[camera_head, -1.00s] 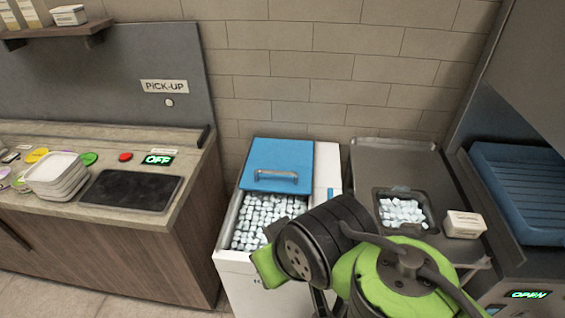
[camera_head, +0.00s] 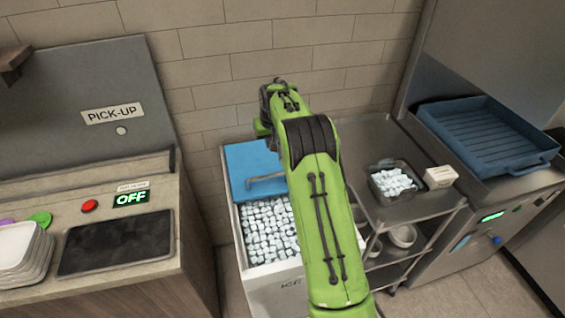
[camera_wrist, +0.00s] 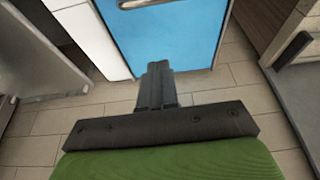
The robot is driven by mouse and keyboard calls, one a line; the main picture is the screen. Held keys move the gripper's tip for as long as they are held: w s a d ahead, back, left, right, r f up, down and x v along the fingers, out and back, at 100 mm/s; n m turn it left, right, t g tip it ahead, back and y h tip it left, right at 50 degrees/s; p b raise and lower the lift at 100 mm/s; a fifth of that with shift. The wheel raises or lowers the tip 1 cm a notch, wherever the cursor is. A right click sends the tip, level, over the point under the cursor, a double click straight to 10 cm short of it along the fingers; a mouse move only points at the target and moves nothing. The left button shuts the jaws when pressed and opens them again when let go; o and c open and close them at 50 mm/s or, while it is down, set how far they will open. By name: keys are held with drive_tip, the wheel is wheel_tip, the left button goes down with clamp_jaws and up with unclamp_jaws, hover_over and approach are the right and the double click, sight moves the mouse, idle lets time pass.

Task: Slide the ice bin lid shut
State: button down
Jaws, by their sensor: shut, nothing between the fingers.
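The ice bin (camera_head: 287,277) is a white chest on the floor, with its front part open on a bed of ice cubes (camera_head: 268,230). Its blue lid (camera_head: 246,163) covers the back part and has a metal bar handle (camera_head: 266,180). In the wrist view the lid (camera_wrist: 172,42) is at the top, with part of the handle (camera_wrist: 140,3) at the upper edge. My gripper (camera_wrist: 157,70) shows there shut and empty, pointing at the lid's edge with floor tiles behind it. In the head view my green arm reaches over the bin and hides the lid's right part and the gripper's fingers.
A steel cart (camera_head: 433,212) stands right of the bin, holding a black tub of ice (camera_head: 395,181) and a small white box (camera_head: 440,176). A blue tray (camera_head: 487,135) is on the machine at far right. The pick-up counter (camera_head: 150,250) is close on the left.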

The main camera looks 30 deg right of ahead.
drive_tip(key=x, duration=0.4)
drive_tip(key=d+x, duration=0.1)
drive_tip(key=x, duration=0.7)
drive_tip(key=shift+s+d, duration=0.2)
drive_tip(key=shift+s+a+f, duration=0.1)
drive_tip(key=shift+s+a, duration=0.15)
drive_tip(key=shift+s, duration=0.75)
drive_tip(key=shift+s+a+f, duration=0.1)
drive_tip(key=shift+s, duration=0.35)
drive_tip(key=shift+s+a+f, duration=0.1)
drive_tip(key=shift+s, duration=0.35)
